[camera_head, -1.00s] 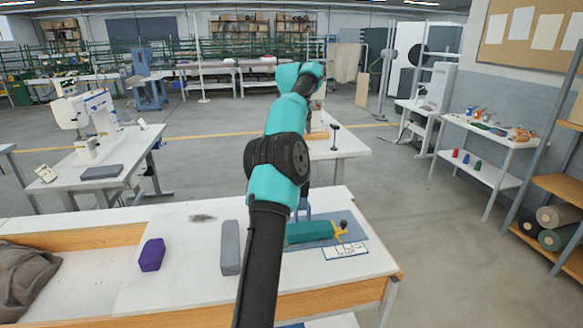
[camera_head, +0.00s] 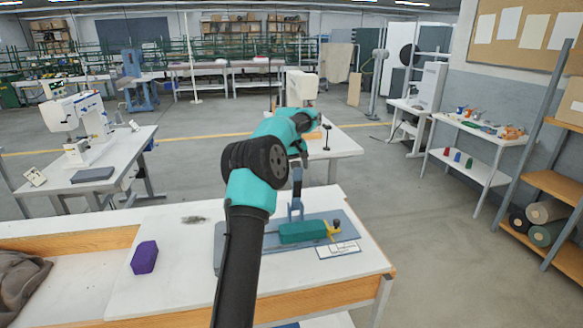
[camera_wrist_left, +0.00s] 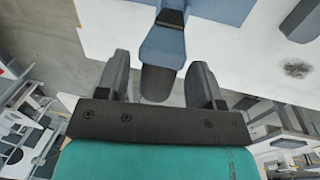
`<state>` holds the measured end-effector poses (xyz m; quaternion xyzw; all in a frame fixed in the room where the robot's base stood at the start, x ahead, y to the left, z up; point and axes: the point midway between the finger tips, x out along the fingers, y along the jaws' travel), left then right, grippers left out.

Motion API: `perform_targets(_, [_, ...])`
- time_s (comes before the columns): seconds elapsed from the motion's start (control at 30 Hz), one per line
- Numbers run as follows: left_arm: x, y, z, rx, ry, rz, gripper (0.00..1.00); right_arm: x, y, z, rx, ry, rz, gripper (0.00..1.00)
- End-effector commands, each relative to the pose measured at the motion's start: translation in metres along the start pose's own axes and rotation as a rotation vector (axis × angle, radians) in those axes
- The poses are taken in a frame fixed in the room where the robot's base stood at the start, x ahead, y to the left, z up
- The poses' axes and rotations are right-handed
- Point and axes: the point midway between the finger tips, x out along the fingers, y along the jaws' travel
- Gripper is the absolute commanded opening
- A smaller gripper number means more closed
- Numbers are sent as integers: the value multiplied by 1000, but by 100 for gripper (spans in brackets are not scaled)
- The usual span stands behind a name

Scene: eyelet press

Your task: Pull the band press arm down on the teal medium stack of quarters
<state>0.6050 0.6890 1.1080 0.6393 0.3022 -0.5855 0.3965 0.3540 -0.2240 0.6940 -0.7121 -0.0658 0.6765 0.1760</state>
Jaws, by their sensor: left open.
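The band press stands on a blue-grey base plate (camera_head: 345,222) on the bench. Its blue press arm (camera_head: 297,190) is raised, standing nearly upright. The teal stack (camera_head: 303,232) lies on the base, beside a yellow part (camera_head: 331,230). My left gripper (camera_head: 300,158) is at the top of the press arm, small and partly hidden by its own arm. In the left wrist view the open fingers (camera_wrist_left: 163,78) stand either side of the press arm's dark grey handle (camera_wrist_left: 158,84), with gaps on both sides. My right gripper is not in view.
A purple block (camera_head: 145,257) lies on the bench (camera_head: 185,285) to the left. A grey block (camera_head: 219,236) is mostly hidden behind my left arm. A white label card (camera_head: 338,249) lies in front of the press. Grey cloth (camera_head: 18,285) is at the far left.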

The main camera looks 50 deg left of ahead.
Motion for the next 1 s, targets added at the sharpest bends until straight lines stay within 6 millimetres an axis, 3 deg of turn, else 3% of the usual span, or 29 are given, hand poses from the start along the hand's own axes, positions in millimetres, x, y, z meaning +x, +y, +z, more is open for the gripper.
perform_targets(0.3, [2,1,0,1,0,0,61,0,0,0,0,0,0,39])
perform_targets(0.9, [2,1,0,1,0,0,4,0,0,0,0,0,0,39])
perform_targets(1.0, [2,1,0,1,0,0,0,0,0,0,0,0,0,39])
